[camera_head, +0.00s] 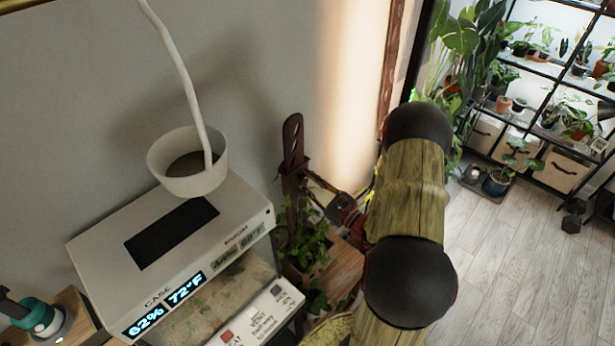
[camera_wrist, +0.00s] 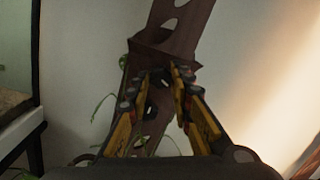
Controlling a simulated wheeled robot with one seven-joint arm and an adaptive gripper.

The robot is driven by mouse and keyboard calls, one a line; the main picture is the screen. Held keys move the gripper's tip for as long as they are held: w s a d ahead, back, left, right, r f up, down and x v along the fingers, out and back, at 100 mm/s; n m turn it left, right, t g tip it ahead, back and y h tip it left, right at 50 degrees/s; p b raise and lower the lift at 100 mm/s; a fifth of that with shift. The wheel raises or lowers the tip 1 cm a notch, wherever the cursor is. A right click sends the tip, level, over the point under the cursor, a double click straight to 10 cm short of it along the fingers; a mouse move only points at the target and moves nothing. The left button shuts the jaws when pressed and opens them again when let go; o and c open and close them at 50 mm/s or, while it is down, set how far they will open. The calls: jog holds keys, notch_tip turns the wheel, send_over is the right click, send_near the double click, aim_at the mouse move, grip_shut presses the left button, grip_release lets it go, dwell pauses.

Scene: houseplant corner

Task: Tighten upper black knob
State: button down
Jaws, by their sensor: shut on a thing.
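A dark brown slotted post (camera_head: 292,150) stands upright beside the white case in the head view. It also fills the middle of the wrist view (camera_wrist: 182,18), where a collar-like band crosses it. My gripper (camera_head: 307,174) reaches the post from the right at about mid-height. In the wrist view my gripper's fingertips (camera_wrist: 166,74) close in just below the band, against the post. The upper black knob is at the fingertips and mostly hidden by them; its outline is hard to make out. I cannot tell how tight it is.
Leafy vines (camera_head: 308,243) grow around the post's foot. The white case (camera_head: 230,205) with a humidity and temperature display stands to the left, with a white pot (camera_head: 187,182) on top. A plant shelf (camera_head: 540,85) stands at the far right beyond open floor.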

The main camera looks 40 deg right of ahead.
jog(key=m+p, duration=0.3)
jog(key=m, duration=0.1)
jog(key=shift+m+h, duration=0.4)
jog(key=shift+a+m+p, duration=0.1)
jog(key=shift+m+p, duration=1)
jog(key=shift+m, duration=0.4)
jog(key=shift+f, duration=0.1)
jog(key=c, duration=1.6)
grip_release()
jog(key=shift+o, duration=0.2)
jog(key=s, duration=1.2)
jog(key=shift+d+f, duration=0.15)
jog(key=shift+d, duration=0.3)
jog(key=shift+f, duration=0.1)
